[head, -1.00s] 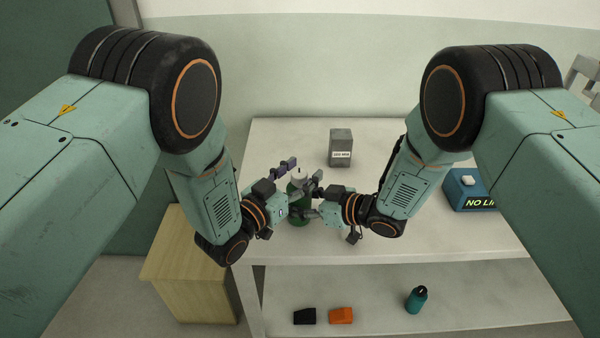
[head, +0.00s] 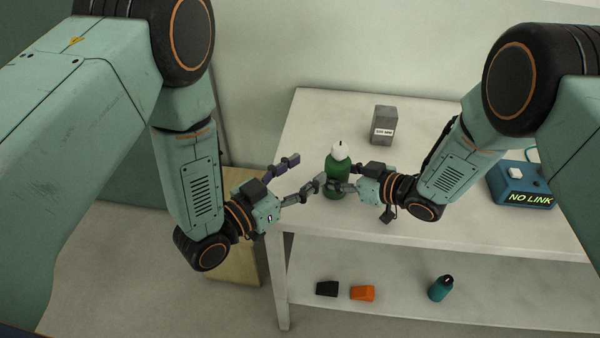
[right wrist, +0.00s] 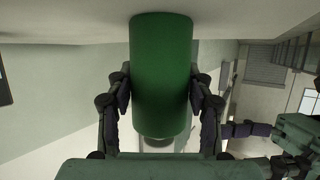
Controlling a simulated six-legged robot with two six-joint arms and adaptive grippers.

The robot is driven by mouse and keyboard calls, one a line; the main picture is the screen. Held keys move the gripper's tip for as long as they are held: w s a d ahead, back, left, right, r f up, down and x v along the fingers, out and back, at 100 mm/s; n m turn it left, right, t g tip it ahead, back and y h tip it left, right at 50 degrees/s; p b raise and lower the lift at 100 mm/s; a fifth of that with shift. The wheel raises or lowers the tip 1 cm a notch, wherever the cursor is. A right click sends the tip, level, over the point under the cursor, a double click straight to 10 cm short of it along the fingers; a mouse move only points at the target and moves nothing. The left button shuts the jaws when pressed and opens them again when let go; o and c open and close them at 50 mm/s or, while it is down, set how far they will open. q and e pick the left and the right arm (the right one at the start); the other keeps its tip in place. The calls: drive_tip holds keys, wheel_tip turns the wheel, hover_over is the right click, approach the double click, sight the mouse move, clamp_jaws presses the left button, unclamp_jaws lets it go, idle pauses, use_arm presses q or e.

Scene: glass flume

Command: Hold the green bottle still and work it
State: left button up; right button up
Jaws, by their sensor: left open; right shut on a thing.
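My right gripper (head: 345,179) is shut on the bottle's body from the right.
A grey labelled box (head: 383,125) stands behind the bottle. A blue box (head: 521,186) reading "NO LINK" is at the right. The lower shelf (head: 400,307) holds a black piece (head: 327,288), an orange piece (head: 362,292) and a teal bottle (head: 440,289). The table's middle is clear.

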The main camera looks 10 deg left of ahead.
idle(0.4)
drive_tip(key=o, duration=1.4)
drive_tip(key=shift+c, duration=0.2)
drive_tip(key=v, duration=1.2)
